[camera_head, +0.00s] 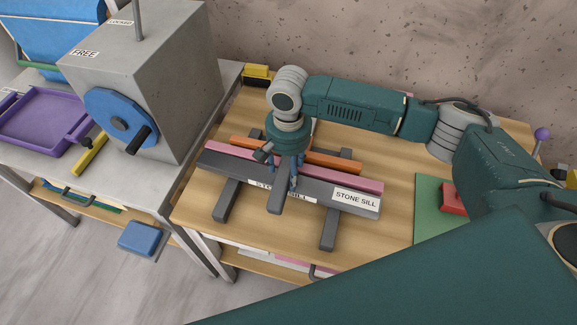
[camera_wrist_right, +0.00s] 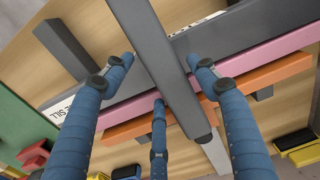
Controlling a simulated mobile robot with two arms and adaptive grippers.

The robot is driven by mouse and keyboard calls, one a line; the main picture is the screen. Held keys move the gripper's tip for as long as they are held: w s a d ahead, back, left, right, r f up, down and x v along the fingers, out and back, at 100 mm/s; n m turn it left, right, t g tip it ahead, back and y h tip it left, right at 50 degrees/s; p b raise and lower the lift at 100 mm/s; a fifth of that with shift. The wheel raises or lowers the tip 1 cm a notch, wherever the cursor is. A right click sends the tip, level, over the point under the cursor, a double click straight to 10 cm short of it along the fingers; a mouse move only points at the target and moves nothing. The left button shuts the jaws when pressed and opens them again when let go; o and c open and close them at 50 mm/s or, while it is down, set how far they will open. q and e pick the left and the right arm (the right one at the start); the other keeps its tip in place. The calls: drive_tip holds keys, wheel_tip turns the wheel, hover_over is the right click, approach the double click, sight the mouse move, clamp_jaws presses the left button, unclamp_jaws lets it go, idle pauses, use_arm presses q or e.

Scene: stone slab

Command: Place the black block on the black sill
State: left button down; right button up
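The black sill (camera_head: 225,167) is a long dark bar with white "STONE SILL" labels, lying across dark supports on the wooden table. A shorter dark bar, which looks like the black block (camera_head: 275,202), lies crosswise above the sill and covers part of a label. In the right wrist view the black block (camera_wrist_right: 160,60) runs diagonally between my fingers. My right gripper (camera_head: 285,178) is directly over the sill. Its blue fingers (camera_wrist_right: 165,65) are spread around the block, with narrow gaps beside it. Whether the block touches the sill is hard to see. My left gripper is out of view.
Pink (camera_head: 345,180) and orange (camera_head: 325,157) bars lie behind the sill. A yellow-and-black piece (camera_head: 257,73) sits at the back. A red piece (camera_head: 453,197) is on a green mat (camera_head: 427,228) at right. A grey machine with a blue wheel (camera_head: 121,122) stands left.

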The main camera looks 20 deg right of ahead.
sight(289, 171)
drive_tip(key=shift+w+r+b, duration=0.1)
drive_tip(key=shift+r+b, duration=0.3)
drive_tip(key=shift+r, duration=0.05)
wheel_tip(289, 171, up, 12)
drive_tip(key=b, duration=0.2)
idle(0.6)
